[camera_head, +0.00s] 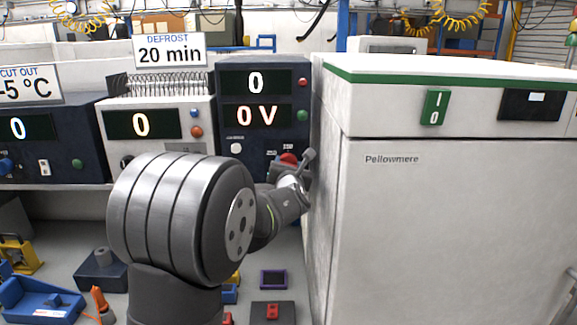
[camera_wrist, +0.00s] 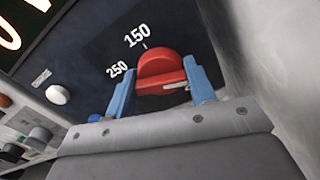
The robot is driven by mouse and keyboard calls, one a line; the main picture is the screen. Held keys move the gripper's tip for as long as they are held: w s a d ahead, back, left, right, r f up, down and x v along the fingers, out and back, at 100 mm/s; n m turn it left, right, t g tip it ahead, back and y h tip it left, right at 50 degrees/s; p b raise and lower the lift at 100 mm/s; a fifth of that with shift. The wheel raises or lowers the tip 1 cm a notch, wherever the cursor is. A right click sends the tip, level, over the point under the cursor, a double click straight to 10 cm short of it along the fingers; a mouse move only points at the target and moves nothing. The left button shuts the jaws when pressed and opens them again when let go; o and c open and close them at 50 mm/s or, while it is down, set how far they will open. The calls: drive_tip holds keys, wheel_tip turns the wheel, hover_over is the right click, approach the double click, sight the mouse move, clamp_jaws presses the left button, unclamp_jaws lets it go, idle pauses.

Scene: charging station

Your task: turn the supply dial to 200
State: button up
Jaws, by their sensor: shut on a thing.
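The supply dial is a red knob (camera_wrist: 160,64) on the dark front panel of the supply unit (camera_head: 262,92). In the wrist view my gripper (camera_wrist: 158,74) has one blue finger on each side of the knob and is shut on it. The printed marks 150 and 250 show above and to the left of the knob. A short white mark shows low on the knob's right; I cannot tell which value the knob points to. The supply displays read 0 and 0 V. In the head view only a bit of the red knob (camera_head: 289,158) shows beside my gripper (camera_head: 300,168).
A large white Pellowmere cabinet (camera_head: 420,230) stands close on the right of my gripper. A white unit (camera_head: 157,117) and a dark unit (camera_head: 75,133) stand left. A white button (camera_wrist: 58,94) is on the supply panel. Blue and red items lie on the bench below.

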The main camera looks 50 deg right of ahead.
drive_tip(key=shift+m, duration=1.1)
drive_tip(key=o, duration=1)
drive_tip(key=shift+c, duration=0.2)
drive_tip(key=v, duration=1.7)
drive_tip(key=shift+s, duration=0.2)
drive_tip(key=shift+a+r, duration=0.1)
drive_tip(key=shift+a, duration=0.05)
drive_tip(key=x, duration=1.7)
drive_tip(key=shift+w+f, duration=0.25)
